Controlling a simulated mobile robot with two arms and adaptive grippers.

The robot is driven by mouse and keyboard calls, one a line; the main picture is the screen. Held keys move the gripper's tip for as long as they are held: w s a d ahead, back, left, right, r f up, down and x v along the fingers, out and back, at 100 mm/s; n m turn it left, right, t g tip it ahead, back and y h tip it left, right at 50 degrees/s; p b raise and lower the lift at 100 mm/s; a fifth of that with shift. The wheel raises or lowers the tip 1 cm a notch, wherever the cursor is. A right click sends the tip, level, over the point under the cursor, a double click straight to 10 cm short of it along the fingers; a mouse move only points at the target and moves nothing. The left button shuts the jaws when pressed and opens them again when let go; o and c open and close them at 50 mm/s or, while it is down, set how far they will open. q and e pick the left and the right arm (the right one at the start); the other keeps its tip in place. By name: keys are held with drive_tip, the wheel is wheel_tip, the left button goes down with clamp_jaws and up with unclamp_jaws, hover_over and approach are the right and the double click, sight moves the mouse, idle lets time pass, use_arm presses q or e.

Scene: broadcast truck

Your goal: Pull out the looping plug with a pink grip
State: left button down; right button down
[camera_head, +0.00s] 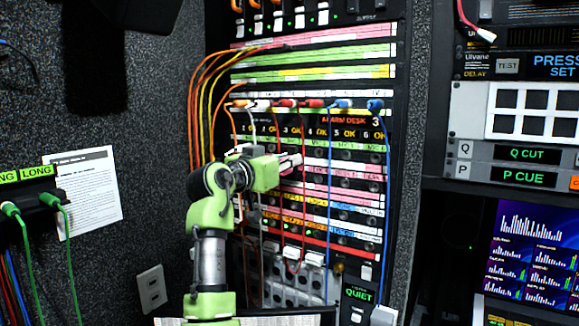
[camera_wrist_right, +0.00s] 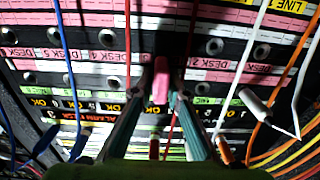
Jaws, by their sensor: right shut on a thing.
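The pink grip of the plug (camera_wrist_right: 160,82) shows in the middle of the right wrist view, between the tips of my right gripper (camera_wrist_right: 160,96). The two fingers close on it from both sides. In the head view my right gripper (camera_head: 294,161) is up against the patch panel (camera_head: 318,214), and its arm hides part of the panel's left side. The plug's far end points at a dark panel strip beside the pink DESK labels; I cannot tell how deep it sits. A red cord (camera_head: 302,215) hangs in a loop below the gripper. My left gripper is not in view.
Orange and yellow cords (camera_head: 205,105) bow out on the left of the panel. Blue cords (camera_head: 385,190) hang on the right. A loose-looking white plug (camera_wrist_right: 254,101) shows beside the gripper in the wrist view. A screen (camera_head: 535,250) stands at right.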

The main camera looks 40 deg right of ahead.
drive_tip(key=shift+s+a+f, duration=0.1)
drive_tip(key=shift+s+a, duration=0.05)
drive_tip(key=shift+a, duration=0.4)
idle(0.4)
drive_tip(key=shift+a, duration=0.2)
drive_tip(key=shift+s+a, duration=0.1)
drive_tip(key=shift+a, duration=0.15)
drive_tip(key=shift+s+a+b, duration=0.2)
drive_tip(key=shift+a+b, duration=0.25)
drive_tip(key=shift+a, duration=0.2)
idle(0.6)
drive_tip(key=shift+b+v, duration=0.35)
drive_tip(key=shift+v, duration=1.2)
drive_tip(key=shift+b+v, duration=0.35)
drive_tip(key=shift+v, duration=1.2)
